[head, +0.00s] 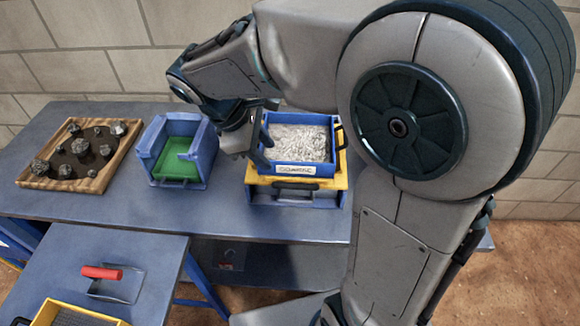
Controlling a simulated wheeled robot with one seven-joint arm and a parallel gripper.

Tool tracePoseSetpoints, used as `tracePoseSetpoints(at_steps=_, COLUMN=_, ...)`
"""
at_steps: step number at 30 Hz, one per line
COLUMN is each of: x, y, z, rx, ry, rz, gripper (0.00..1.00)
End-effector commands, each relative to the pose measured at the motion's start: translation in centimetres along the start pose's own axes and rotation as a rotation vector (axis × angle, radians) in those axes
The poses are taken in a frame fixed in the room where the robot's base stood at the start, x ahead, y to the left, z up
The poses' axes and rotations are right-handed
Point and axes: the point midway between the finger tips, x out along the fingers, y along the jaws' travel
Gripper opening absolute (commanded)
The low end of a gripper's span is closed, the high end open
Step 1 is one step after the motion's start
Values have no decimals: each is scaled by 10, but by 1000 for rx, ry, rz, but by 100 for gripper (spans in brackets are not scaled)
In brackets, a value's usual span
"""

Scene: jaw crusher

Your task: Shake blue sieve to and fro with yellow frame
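The blue sieve (298,168) holds pale grey crushed material and has a white label on its front wall. It sits on the yellow frame (256,179), which rests on a blue box-like base (332,199). A dark handle stands at the sieve's right side. My gripper (262,150) points down at the sieve's left side, at or very near its left wall. The arm and the gripper's own body hide its fingertips and the left handle area, so I cannot tell whether it grips anything.
A wooden tray (127,160) with dark rocks lies at the far left of the table. A blue crusher box with a green floor (175,160) stands left of the sieve. A nearer table carries a red-handled scoop (102,273) and a yellow-framed sieve (45,312).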

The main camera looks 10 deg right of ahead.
Motion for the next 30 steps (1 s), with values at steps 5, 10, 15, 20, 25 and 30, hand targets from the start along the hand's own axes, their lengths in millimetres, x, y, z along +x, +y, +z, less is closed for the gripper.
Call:
tracePoseSetpoints(at_steps=5, x=4, y=-2, z=-4, rx=-3, ry=3, rz=4, gripper=38)
tracePoseSetpoints(at_steps=10, x=2, y=-2, z=-2, rx=-2, ry=4, rz=1, gripper=38)
tracePoseSetpoints(at_steps=15, x=5, y=-1, z=0, rx=0, ry=3, rz=-2, gripper=38)
tracePoseSetpoints(at_steps=20, x=25, y=-2, z=0, rx=0, ry=1, rz=-5, gripper=38)
tracePoseSetpoints(at_steps=25, x=61, y=-2, z=0, rx=-1, ry=1, rz=-5, gripper=38)
tracePoseSetpoints(at_steps=30, x=97, y=-2, z=0, rx=-1, ry=1, rz=-5, gripper=38)
